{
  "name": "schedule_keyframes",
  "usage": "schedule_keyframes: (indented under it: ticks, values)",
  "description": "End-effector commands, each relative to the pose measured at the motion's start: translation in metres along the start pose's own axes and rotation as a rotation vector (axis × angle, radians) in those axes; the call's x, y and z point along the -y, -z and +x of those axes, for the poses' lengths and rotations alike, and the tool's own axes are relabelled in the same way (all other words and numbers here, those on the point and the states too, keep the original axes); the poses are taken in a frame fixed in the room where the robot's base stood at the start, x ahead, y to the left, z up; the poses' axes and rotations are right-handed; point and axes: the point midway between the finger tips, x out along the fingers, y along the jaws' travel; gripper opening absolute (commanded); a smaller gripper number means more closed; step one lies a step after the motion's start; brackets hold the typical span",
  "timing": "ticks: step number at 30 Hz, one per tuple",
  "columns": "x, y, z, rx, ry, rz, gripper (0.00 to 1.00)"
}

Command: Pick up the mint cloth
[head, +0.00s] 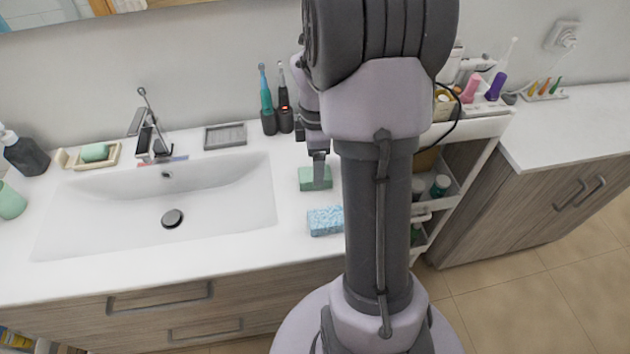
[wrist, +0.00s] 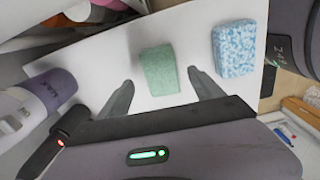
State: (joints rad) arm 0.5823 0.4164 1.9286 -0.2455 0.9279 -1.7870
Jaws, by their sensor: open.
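The mint cloth (head: 311,182), a small folded pale green block, lies on the white counter right of the sink, partly hidden behind my gripper in the head view. In the wrist view the mint cloth (wrist: 159,66) shows between and just beyond the two fingertips. My gripper (head: 319,178) points down over it. In the wrist view my gripper (wrist: 160,76) is open, one finger on each side of the cloth, with nothing held. I cannot tell how high the fingertips are above the counter.
A blue-and-white speckled sponge (head: 325,222) lies close by, nearer the counter's front edge; it also shows in the wrist view (wrist: 234,48). Electric toothbrushes (head: 284,112) and a grey tray (head: 225,135) stand behind. The sink (head: 100,215) is left, a shelved cart (head: 478,128) right.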

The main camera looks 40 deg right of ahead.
Motion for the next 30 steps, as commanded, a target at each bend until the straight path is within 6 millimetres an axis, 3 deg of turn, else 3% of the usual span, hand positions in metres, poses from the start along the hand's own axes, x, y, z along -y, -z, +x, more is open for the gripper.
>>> schedule_keyframes:
  ticks: [6,12,22,30]
  values:
    - [0.002,0.001,0.046,0.000,0.002,-0.001,0.76]
    - [0.001,0.001,0.044,0.000,0.000,0.000,0.76]
    - [0.001,0.001,0.044,0.000,0.001,0.000,0.14]
    - [0.001,0.001,0.037,0.000,0.000,0.000,0.11]
